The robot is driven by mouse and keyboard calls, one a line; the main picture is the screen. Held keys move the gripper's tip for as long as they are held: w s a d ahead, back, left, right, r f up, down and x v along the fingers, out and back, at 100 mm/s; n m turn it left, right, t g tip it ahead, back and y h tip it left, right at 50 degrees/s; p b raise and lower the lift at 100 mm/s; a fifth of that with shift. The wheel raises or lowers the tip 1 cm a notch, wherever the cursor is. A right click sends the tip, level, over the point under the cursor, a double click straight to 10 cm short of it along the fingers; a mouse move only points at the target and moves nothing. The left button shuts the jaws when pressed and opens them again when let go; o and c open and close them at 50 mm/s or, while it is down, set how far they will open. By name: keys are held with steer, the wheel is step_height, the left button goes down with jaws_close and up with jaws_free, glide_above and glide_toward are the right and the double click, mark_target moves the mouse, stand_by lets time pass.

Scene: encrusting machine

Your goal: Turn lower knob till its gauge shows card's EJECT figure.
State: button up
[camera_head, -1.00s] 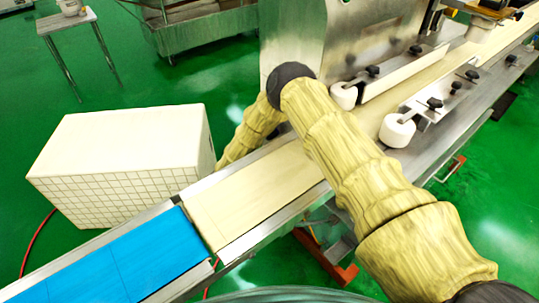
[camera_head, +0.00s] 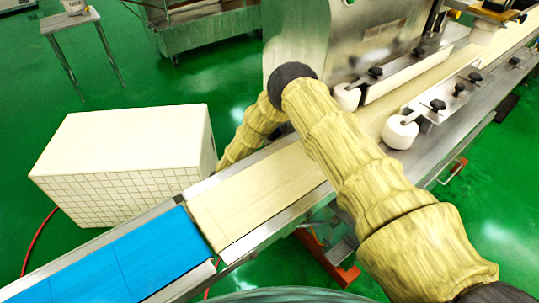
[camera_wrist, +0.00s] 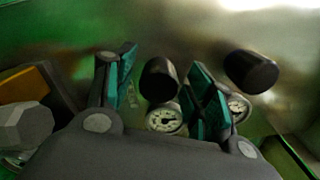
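My gripper (camera_wrist: 163,60) shows in the wrist view with its two teal fingers spread apart. A black knob (camera_wrist: 158,78) appears in the gap between the fingers; I cannot tell whether either finger touches it. A round white-faced gauge (camera_wrist: 165,119) with a dark needle shows just below this knob, its figures too small to read. A second black knob (camera_wrist: 250,71) is to the right, outside the fingers. Its gauge (camera_wrist: 239,107) is partly hidden by the right finger. Which knob is the lower one is unclear in this tilted view. I see no card. In the head view the gripper is hidden.
In the head view a conveyor with a cream belt (camera_head: 250,200) and a blue section (camera_head: 120,262) runs past the steel machine housing (camera_head: 325,45). A white tiled block (camera_head: 125,165) stands left of it. An orange-yellow part (camera_wrist: 28,84) is left of the gripper.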

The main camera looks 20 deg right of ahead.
steer(key=shift+d, duration=0.25)
steer(key=shift+a, duration=0.1)
steer(key=v, duration=1.2)
